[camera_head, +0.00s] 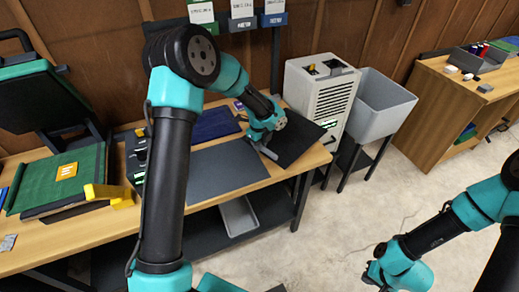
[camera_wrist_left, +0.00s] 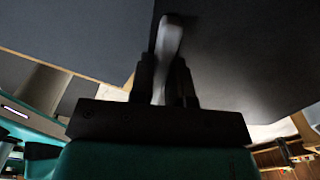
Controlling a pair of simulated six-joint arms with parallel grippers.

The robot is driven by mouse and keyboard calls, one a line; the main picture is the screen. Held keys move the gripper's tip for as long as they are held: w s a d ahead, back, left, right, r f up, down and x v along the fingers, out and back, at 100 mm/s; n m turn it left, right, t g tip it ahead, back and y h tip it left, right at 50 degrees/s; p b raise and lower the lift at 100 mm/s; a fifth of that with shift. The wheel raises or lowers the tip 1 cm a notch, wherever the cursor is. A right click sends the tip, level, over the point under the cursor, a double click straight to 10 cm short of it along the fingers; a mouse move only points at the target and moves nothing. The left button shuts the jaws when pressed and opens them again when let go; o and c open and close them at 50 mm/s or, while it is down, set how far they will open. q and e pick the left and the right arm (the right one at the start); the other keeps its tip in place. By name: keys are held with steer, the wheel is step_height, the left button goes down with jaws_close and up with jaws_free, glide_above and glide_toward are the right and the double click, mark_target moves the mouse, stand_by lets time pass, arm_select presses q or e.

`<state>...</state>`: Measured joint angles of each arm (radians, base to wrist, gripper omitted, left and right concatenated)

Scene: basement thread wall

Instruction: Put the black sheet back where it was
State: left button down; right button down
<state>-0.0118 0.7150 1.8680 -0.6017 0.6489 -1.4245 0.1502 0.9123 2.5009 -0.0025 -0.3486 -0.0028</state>
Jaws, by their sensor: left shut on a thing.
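The black sheet (camera_head: 302,138) is at the right end of the wooden table, beside the dark grey mat. My left gripper (camera_head: 268,151) is at its left edge, shut on the sheet. In the left wrist view a dark surface, likely the black sheet (camera_wrist_left: 235,55), fills the upper right. The left gripper's fingers (camera_wrist_left: 165,80) are close together there, with a pale grey blurred strip between them. Whether the sheet touches the table is unclear. My right gripper (camera_head: 376,277) is low at the bottom right, over the floor and away from the table; its jaws are too small to read.
The dark grey mat (camera_head: 222,170) and a blue sheet (camera_head: 214,124) lie on the table (camera_head: 75,232). A green board (camera_head: 62,180) with yellow pieces is at the left. A white slatted unit (camera_head: 322,92) and grey tub (camera_head: 382,106) stand close right of the table.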

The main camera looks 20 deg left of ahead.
mark_target(259, 154)
arm_select(q)
steer(key=shift+w+a, duration=0.1)
steer(key=shift+w, duration=0.15)
steer(key=shift+w+a+f, duration=0.1)
steer(key=shift+w+f, duration=0.05)
steer(key=shift+f, duration=1.75)
steer(key=c, duration=1.1)
jaws_free()
step_height(259, 154, up, 12)
steer(key=shift+r, duration=0.15)
